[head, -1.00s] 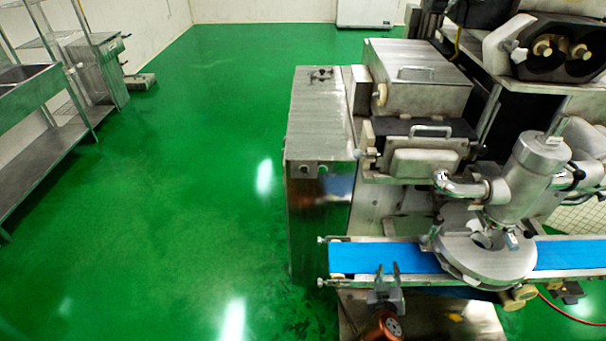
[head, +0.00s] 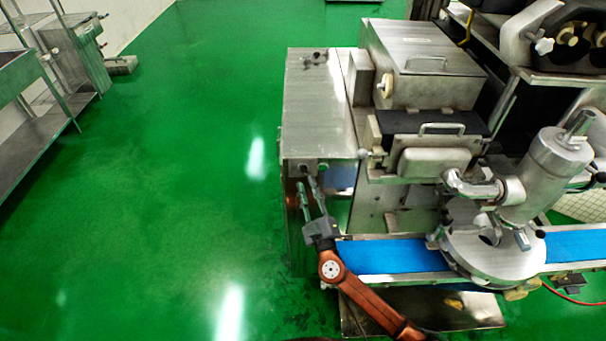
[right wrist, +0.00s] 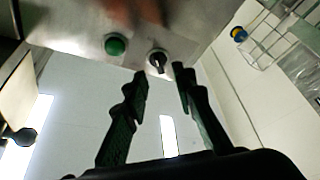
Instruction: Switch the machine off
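The encrusting machine (head: 425,62) fills the right side of the head view. Its steel control cabinet (head: 318,110) stands at the machine's left end. In the right wrist view, a green button (right wrist: 115,45) and a black rotary switch (right wrist: 157,61) sit side by side on a steel panel. My right gripper (head: 306,184) is at the cabinet's front, just below the small controls. In the wrist view its two fingers (right wrist: 160,71) are apart, with the black switch showing between and just beyond the tips; I see no clear contact. My left gripper is out of view.
A blue conveyor belt (head: 380,257) runs beside and below my right arm. A round steel head (head: 492,252) stands over the belt. A steel shelf and sink unit (head: 45,115) is at the far left. The green floor (head: 170,200) between is clear.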

